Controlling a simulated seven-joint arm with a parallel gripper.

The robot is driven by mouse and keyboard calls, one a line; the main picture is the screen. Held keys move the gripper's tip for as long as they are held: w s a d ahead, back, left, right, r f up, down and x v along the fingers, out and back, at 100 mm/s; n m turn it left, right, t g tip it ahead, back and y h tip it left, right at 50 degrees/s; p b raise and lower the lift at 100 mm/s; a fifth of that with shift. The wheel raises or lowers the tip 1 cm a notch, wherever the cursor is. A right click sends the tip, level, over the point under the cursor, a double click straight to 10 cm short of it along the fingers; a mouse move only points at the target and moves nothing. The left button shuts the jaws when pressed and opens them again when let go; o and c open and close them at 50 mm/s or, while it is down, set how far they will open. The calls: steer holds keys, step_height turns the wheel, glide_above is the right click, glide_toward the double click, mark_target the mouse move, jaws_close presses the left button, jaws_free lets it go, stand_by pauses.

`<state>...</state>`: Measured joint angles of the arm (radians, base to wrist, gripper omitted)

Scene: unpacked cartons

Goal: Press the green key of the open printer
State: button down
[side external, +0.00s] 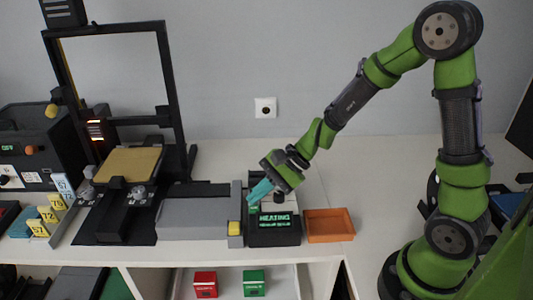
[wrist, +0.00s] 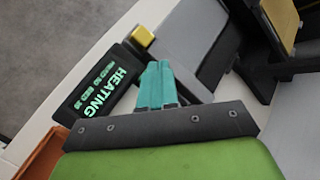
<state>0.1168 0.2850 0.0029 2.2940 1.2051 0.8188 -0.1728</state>
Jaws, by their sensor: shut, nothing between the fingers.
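The open printer (side external: 168,95) is a black upright frame with a yellow bed (side external: 128,165), at the left in the side view. To its right, a black control box (side external: 287,238) has a lit screen reading HEATING with smaller green text below. The box also shows in the wrist view (wrist: 72,108). My gripper (side external: 253,198) has teal fingers, shut and empty, pointing down at the rear left of this box. In the wrist view its fingertips (wrist: 157,68) are beside the box; I cannot tell whether they touch anything. I cannot make out a green key; the fingers may hide it.
A grey unit (side external: 195,215) with a yellow knob (side external: 235,228) adjoins the box. An orange tray (side external: 330,225) lies to its right. Red (side external: 205,284) and green (side external: 254,283) cartons sit on the shelf below. The tabletop behind is clear.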

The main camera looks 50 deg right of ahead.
mark_target(259, 207)
steer(key=shift+r, duration=2.5)
steer(key=s+d+r+n+t+h, duration=0.1)
steer(key=s+d+r+n+h, duration=0.1)
steer(key=s+r+n, duration=0.3)
steer(key=s+d+r+n+t+h, duration=0.1)
steer(key=s+d+r+n+h, duration=0.2)
steer(key=s, duration=0.6)
step_height(259, 207, up, 3)
steer(key=n, duration=0.3)
steer(key=shift+s+f+n+h, duration=0.2)
steer(key=shift+n+h, duration=0.1)
steer(key=shift+h, duration=0.1)
